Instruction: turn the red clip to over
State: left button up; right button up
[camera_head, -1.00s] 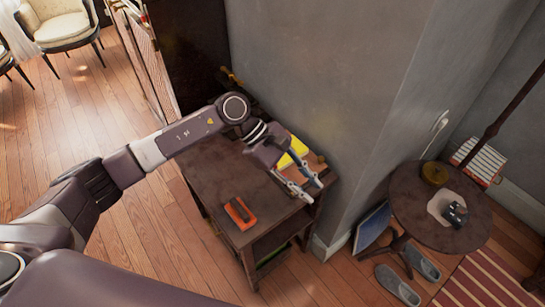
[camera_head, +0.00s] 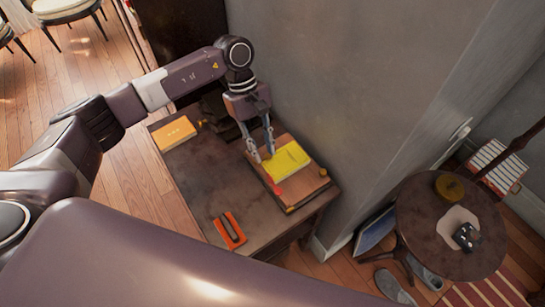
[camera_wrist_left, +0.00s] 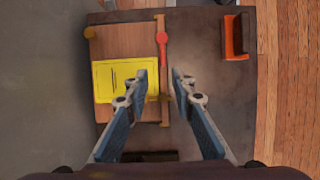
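The red clip (camera_head: 277,190) is a small red piece at the edge of a wooden board (camera_head: 310,183) on the dark table. In the left wrist view the clip (camera_wrist_left: 162,40) has a round end and a narrow stem along the board's side rail. A yellow sheet (camera_head: 287,160) lies on the board. My left gripper (camera_head: 264,156) points down above the board, its fingers apart and empty. In the left wrist view its fingertips (camera_wrist_left: 159,75) are below the clip in the picture, one on either side of the rail. My right gripper is not in view.
An orange holder with a dark piece (camera_head: 229,230) lies at the table's front. A yellow-orange box (camera_head: 174,132) is at its left end. A grey wall (camera_head: 340,80) rises close behind the board. A round table (camera_head: 425,215) stands at the right.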

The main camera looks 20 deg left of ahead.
aim_at(269, 175)
pick_arm(q)
jog(key=f, duration=0.1)
jog(key=s+d+f+p, duration=0.1)
jog(key=f, duration=0.1)
jog(key=s+f+p, duration=0.1)
jog(key=shift+s+d+f, duration=0.15)
jog(key=shift+s+d, duration=0.1)
jog(key=shift+d, duration=0.15)
jog(key=shift+d+f, duration=0.2)
jog(key=shift+f, duration=0.95)
jog(key=c, duration=0.6)
grip_shut()
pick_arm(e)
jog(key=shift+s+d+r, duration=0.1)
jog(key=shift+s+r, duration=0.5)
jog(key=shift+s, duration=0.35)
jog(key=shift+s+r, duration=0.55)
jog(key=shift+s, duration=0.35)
